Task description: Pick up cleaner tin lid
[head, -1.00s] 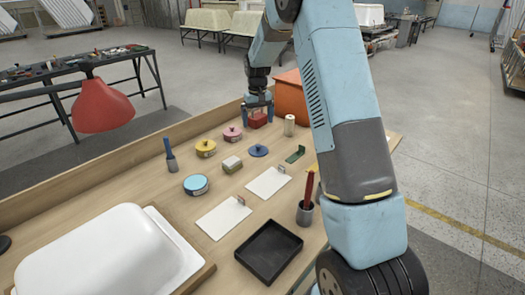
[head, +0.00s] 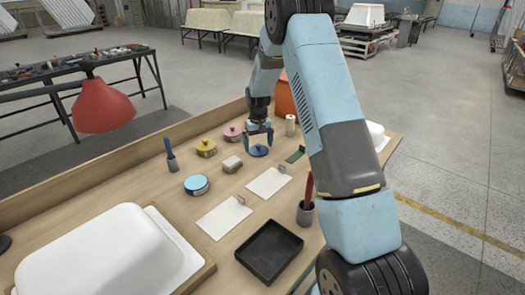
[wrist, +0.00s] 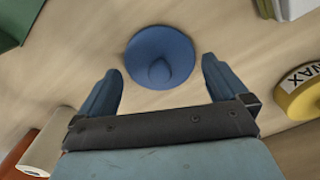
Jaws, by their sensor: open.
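A round dark blue lid (head: 258,151) with a small central knob lies flat on the wooden workbench. I take it as the cleaner tin lid; no label shows on it. It also shows in the wrist view (wrist: 160,40), at the top centre. My gripper (head: 258,136) is just above the lid, fingers pointing down. In the wrist view my gripper (wrist: 160,66) is open and empty, with one blue finger on each side of the lid's near edge. Neither finger appears to touch it.
Nearby are a pink tin (head: 232,134), a yellow tin (head: 206,148), a light-blue tin (head: 196,185), a pale block (head: 232,164), a green bracket (head: 295,154) and a cream roll (head: 290,125). An orange box (head: 284,96) stands behind. White plates and a black tray (head: 269,252) lie in front.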

